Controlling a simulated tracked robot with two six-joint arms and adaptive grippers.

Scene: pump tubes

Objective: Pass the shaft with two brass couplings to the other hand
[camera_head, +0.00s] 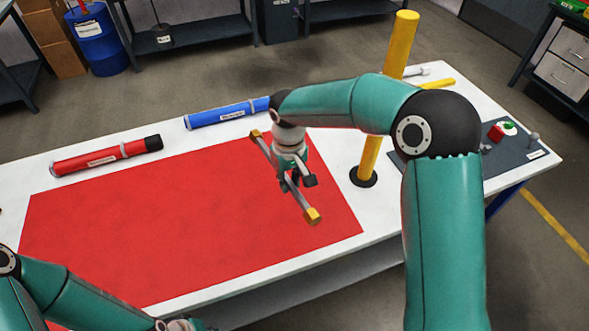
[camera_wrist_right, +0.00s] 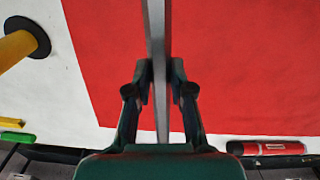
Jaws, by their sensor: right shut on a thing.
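The shaft (camera_head: 298,196) is a thin grey rod with a brass coupling at each end, one at the upper left (camera_head: 256,136) and one at the lower right (camera_head: 312,216). My right gripper (camera_head: 296,182) is shut on the shaft between the couplings and appears to hold it above the red mat (camera_head: 130,235). In the right wrist view the shaft (camera_wrist_right: 156,30) runs between the fingers (camera_wrist_right: 160,85), and its couplings are out of view. My left arm shows at the lower left in the head view; its gripper fingers are not visible.
A yellow post (camera_head: 368,160) stands upright in a black base right of the mat. A red tube (camera_head: 100,158) and a blue tube (camera_head: 225,115) lie behind the mat. A dark mat (camera_head: 470,172) with small parts is at the right. The red mat's left half is clear.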

